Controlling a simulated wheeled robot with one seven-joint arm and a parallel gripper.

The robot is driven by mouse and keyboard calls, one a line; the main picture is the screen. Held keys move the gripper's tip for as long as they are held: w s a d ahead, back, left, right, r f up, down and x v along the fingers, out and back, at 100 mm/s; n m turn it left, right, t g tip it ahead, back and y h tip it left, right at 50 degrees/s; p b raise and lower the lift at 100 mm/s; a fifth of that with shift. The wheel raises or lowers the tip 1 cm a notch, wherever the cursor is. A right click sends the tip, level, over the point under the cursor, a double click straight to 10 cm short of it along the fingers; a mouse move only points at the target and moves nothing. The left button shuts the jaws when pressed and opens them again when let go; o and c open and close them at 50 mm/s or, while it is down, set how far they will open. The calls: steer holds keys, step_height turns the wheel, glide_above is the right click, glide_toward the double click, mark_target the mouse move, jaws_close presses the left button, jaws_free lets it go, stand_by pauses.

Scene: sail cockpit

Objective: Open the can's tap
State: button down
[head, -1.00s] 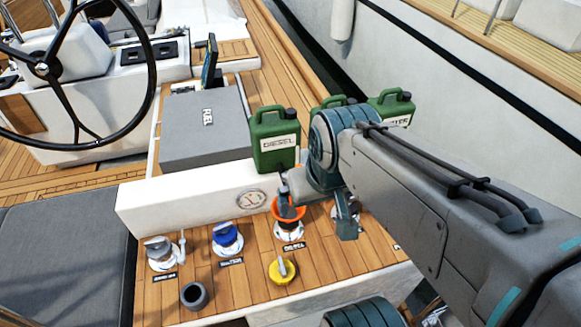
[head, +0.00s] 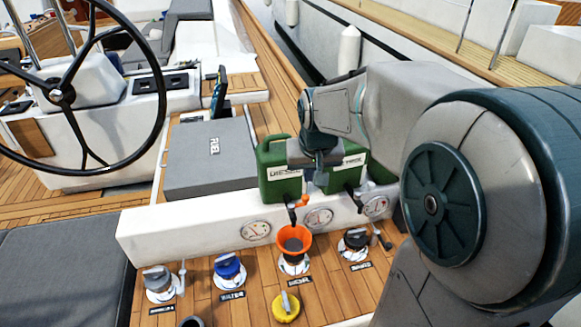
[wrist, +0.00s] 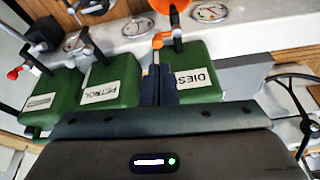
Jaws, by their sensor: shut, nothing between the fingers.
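The green diesel can (head: 277,190) stands on the white ledge behind the orange funnel (head: 294,243). Its label also shows upside down in the wrist view (wrist: 194,78). A tap with an orange lever (head: 302,201) sticks out from the can's front above the funnel, and the lever shows in the wrist view (wrist: 158,41). My gripper (wrist: 158,68) is shut and empty, with its fingertips close to the lever. I cannot tell whether they touch it. In the head view my wrist partly covers the can and my fingertips are hard to make out.
A petrol can (head: 346,178) and a third green can (wrist: 40,105) stand beside the diesel can, with their own taps. Blue (head: 228,268) and black (head: 355,241) deck caps flank the funnel. A loose yellow cap (head: 286,308) lies in front of it.

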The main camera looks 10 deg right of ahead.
steer(key=w, duration=0.1)
steer(key=w+f, duration=0.1)
steer(key=w, duration=0.1)
steer(key=w+d+f, duration=0.1)
steer(key=shift+w+d+f, duration=0.1)
steer(key=shift+w+f, duration=0.05)
steer(key=shift+w, duration=0.2)
steer(key=p+x, duration=0.1)
steer(key=x, duration=0.9)
steer(key=shift+d, duration=0.1)
steer(key=shift+d+m, duration=0.1)
steer(key=shift+m, duration=0.3)
